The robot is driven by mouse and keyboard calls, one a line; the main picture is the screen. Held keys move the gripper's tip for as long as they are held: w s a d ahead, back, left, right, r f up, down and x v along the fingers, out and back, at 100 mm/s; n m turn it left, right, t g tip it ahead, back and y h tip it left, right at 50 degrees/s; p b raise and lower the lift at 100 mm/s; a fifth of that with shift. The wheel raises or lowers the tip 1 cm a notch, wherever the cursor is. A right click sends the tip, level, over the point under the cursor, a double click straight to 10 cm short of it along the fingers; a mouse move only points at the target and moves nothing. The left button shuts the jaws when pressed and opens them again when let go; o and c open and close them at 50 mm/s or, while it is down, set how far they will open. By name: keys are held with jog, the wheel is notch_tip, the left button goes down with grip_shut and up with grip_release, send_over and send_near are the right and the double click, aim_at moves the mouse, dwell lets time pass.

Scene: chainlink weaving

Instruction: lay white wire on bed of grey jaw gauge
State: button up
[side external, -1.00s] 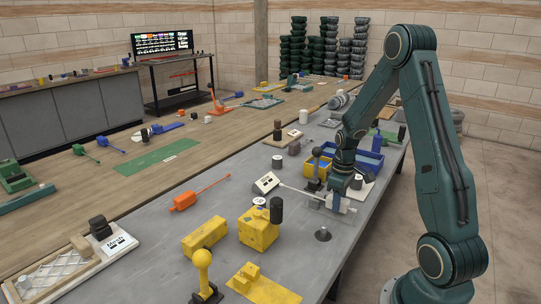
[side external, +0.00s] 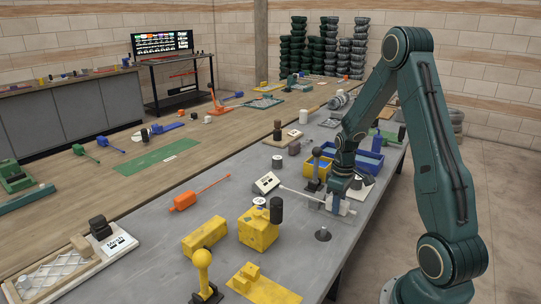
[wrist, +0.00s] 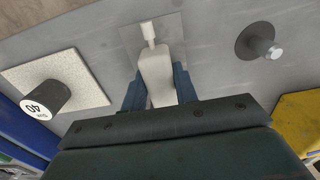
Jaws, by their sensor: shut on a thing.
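My gripper (wrist: 160,92) is shut on the thick white handle of the white wire (wrist: 153,72). In the side external view my gripper (side external: 338,205) is low over the grey table. The thin white wire (side external: 300,193) reaches left from it toward a small box with a white face and dark marks (side external: 266,183). The far tip appears close to this box; I cannot tell whether they touch. The box may be the jaw gauge, but its jaw and bed are too small to make out. In the wrist view the handle's narrow neck runs over a flat grey square (wrist: 178,35).
A dark round-based knob (side external: 323,234) stands near the table's front edge. A yellow block (side external: 257,234) and black cylinder (side external: 276,209) are close by. A black weight (wrist: 46,98) sits on a speckled tile (wrist: 75,68). An orange-handled rod (side external: 183,201) lies left, with bare table around it.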

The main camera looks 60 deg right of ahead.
jog(key=shift+f, duration=0.2)
jog(key=o, duration=1.1)
notch_tip(320, 180, up, 14)
jog(key=shift+f, duration=0.1)
jog(key=shift+a, duration=0.1)
dwell(0.6)
jog(key=s+a+r+t, duration=0.25)
jog(key=a+r, duration=0.25)
jog(key=a, duration=0.5)
jog(key=s+a+r+t, duration=0.1)
jog(key=s+a+r, duration=0.2)
jog(key=a+r, duration=0.5)
jog(key=s+a, duration=0.1)
jog(key=a, duration=0.1)
jog(key=s+a+f+t, duration=0.1)
jog(key=s+a, duration=0.1)
jog(key=a, duration=0.1)
jog(key=s+a+f+t, duration=0.1)
jog(key=s+a, duration=0.1)
jog(key=shift+s+a, duration=0.25)
jog(key=shift+a, duration=0.15)
